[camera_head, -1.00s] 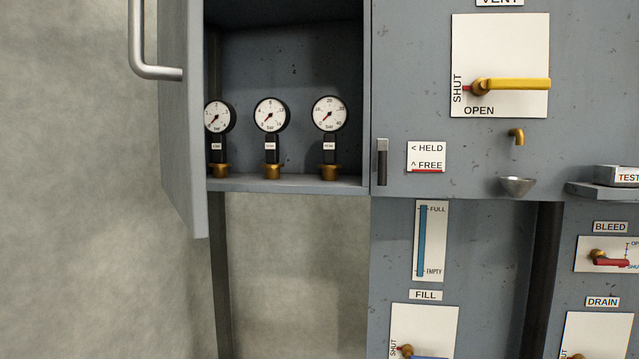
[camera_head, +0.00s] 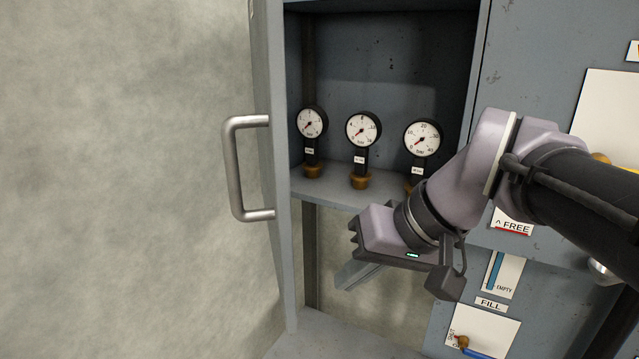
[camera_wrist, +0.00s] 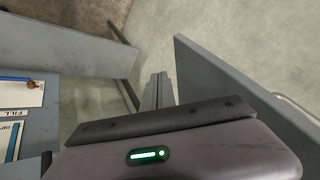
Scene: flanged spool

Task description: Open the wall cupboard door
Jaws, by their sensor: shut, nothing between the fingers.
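The wall cupboard door (camera_head: 269,150) stands swung out to the left, so the cupboard (camera_head: 385,60) is open and its inside shows. The door's metal bar handle (camera_head: 235,168) is on its outer face, on the left. My gripper (camera_head: 350,275) is in front of the cupboard's lower edge, to the right of the door and on its inner side. Its fingers are shut with nothing between them. In the wrist view the shut fingers (camera_wrist: 158,92) point away, with the door (camera_wrist: 235,95) to their right and apart from them. Part of the handle shows at the right edge there.
Inside the cupboard are three gauges (camera_head: 362,130) on brass fittings. My arm covers part of the panel on the right. A FILL label (camera_head: 491,304) and a lever with a blue handle (camera_head: 475,353) are low on the panel. Bare wall (camera_head: 120,180) fills the left.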

